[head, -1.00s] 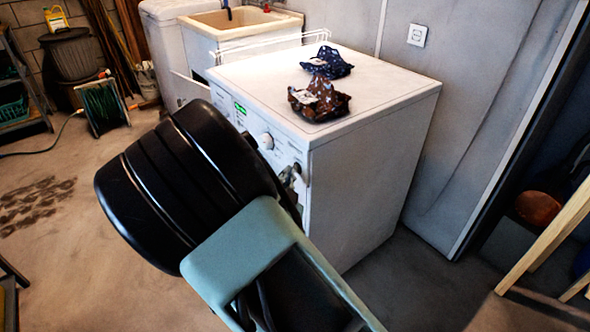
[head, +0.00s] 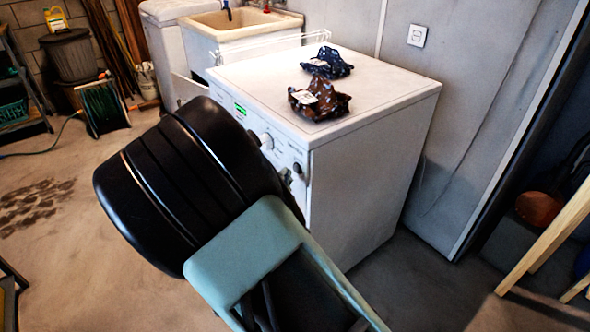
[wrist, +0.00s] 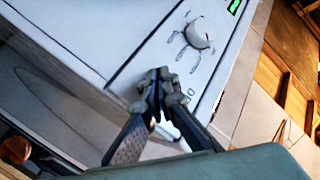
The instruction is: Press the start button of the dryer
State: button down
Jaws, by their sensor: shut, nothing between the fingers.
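The white dryer (head: 375,150) stands in the middle of the head view. Its front panel carries a round dial (head: 265,141) and a lit green display (head: 240,108). In the wrist view the dial (wrist: 200,33) and part of the display (wrist: 234,6) are at the top. My gripper (wrist: 160,78) is shut and empty, its fingertips at or very close to the dryer panel (wrist: 130,28), below the dial. Whether they touch it I cannot tell. I cannot make out the start button there; the fingers cover part of the panel. In the head view my arm hides most of the gripper.
A dark blue patterned cloth-like item (head: 328,63) and a brown one (head: 319,99) lie on the dryer top. A sink (head: 240,22) and a wire rack (head: 275,45) are behind it. A wooden-legged piece (head: 545,240) stands at right. The floor at left is mostly clear.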

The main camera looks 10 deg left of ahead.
jog(key=shift+s+a, duration=0.1)
jog(key=shift+s, duration=0.05)
jog(key=shift+s+a, duration=1.6)
jog(key=shift+s, duration=0.25)
